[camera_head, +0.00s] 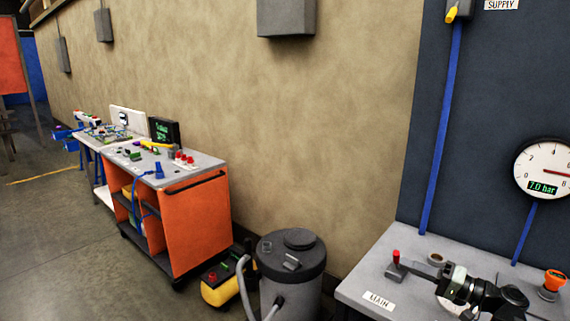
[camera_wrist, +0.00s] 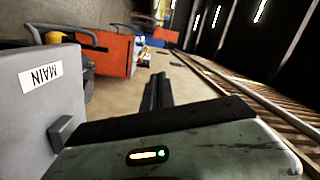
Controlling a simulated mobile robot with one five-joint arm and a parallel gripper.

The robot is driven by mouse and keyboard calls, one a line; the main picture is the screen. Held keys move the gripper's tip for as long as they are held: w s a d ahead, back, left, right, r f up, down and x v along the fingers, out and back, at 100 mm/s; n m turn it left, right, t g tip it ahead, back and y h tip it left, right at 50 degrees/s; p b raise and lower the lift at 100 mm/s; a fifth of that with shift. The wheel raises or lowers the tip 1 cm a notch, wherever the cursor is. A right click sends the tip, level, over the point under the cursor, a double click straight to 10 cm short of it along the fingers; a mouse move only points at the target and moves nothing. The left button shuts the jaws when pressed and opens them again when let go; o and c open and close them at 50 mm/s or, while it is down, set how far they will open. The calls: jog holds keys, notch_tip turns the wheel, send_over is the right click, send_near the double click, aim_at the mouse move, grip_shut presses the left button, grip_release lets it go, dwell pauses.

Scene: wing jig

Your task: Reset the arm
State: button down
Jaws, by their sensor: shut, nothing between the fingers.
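My gripper (camera_head: 412,268) is at the lower right of the head view, low over the grey bench (camera_head: 352,287), its dark fingers pointing left. In the wrist view its two dark fingers (camera_wrist: 160,90) lie together, shut and empty. A red-topped grey lever (camera_head: 396,262) stands on the bench just left of the fingertips. I cannot tell whether they touch. The white MAIN label (camera_head: 379,300) lies on the bench in front of the lever; it also shows tilted at the left of the wrist view (camera_wrist: 40,76). My arm hides part of the bench behind it.
A dark panel (camera_head: 480,110) with a gauge (camera_head: 545,169) reading 7.0 bar and blue pipes rises behind the bench. An orange button (camera_head: 555,279) is at the right. A grey canister (camera_head: 292,265) stands left of the bench. An orange cart (camera_head: 197,225) is farther left; open floor lies beyond.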

jog(key=a+f+n+g, duration=0.2)
jog(key=a+f+g, duration=0.15)
jog(key=a, duration=0.65)
jog(key=a+f+n+g, duration=0.1)
jog(key=a+f+g, duration=0.25)
jog(key=a, duration=0.55)
jog(key=s+a+f+n+g+h, duration=0.2)
jog(key=s+a+f+g+h, duration=0.15)
jog(key=a+f+h, duration=0.45)
jog(key=s+d+f+m+h, duration=0.1)
jog(key=d+f+m+h, duration=0.1)
jog(key=d+f+h, duration=0.5)
jog(key=d+f, duration=0.3)
jog(key=shift+s+d+m, duration=0.2)
jog(key=shift+d+m, duration=0.2)
jog(key=shift+s+f+g, duration=0.1)
jog(key=shift+s+g, duration=0.05)
jog(key=shift+g, duration=0.1)
